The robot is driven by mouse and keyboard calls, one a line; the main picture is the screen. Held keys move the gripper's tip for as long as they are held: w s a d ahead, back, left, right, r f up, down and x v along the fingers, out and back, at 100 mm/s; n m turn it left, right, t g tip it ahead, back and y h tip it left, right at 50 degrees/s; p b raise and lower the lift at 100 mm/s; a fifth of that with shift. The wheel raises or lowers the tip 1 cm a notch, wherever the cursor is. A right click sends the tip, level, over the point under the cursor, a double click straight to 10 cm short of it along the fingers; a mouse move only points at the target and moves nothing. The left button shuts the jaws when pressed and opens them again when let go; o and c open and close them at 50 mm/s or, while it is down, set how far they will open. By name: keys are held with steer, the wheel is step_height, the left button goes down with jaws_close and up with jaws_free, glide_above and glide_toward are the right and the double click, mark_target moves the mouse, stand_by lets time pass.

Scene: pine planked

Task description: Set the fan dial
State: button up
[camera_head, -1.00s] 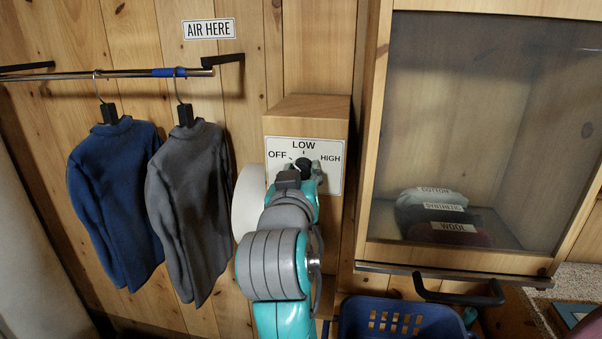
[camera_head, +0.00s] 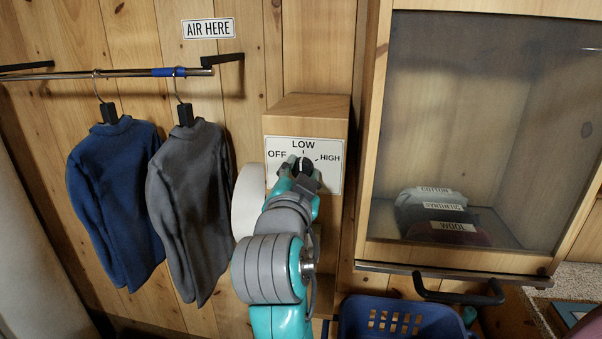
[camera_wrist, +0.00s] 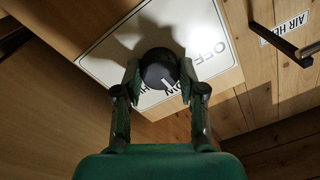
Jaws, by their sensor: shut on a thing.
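The fan dial (camera_head: 306,166) is a round black knob with a white mark, on a white plate (camera_head: 330,182) lettered OFF, LOW and HIGH. In the head view the mark stands close to upright, toward LOW. In the wrist view the dial (camera_wrist: 158,68) sits between my fingertips, and its white mark shows on the lower side. My gripper (camera_head: 304,170) is shut on the dial, one finger on each side. It also shows in the wrist view (camera_wrist: 160,82). My fingers hide part of the plate and its lettering there.
The plate is on a wooden box (camera_head: 310,110) on the planked wall. Left hang a blue shirt (camera_head: 115,195) and a grey shirt (camera_head: 190,210) from a rail (camera_head: 130,73). Right is a glass-fronted cabinet (camera_head: 480,120) with a dark handle (camera_head: 458,296). A blue basket (camera_head: 400,322) stands below.

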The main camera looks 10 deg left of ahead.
stand_by(0.3)
steer(key=o, duration=1.1)
steer(key=shift+o, duration=0.2)
steer(key=s, duration=1.2)
steer(key=shift+f, duration=0.35)
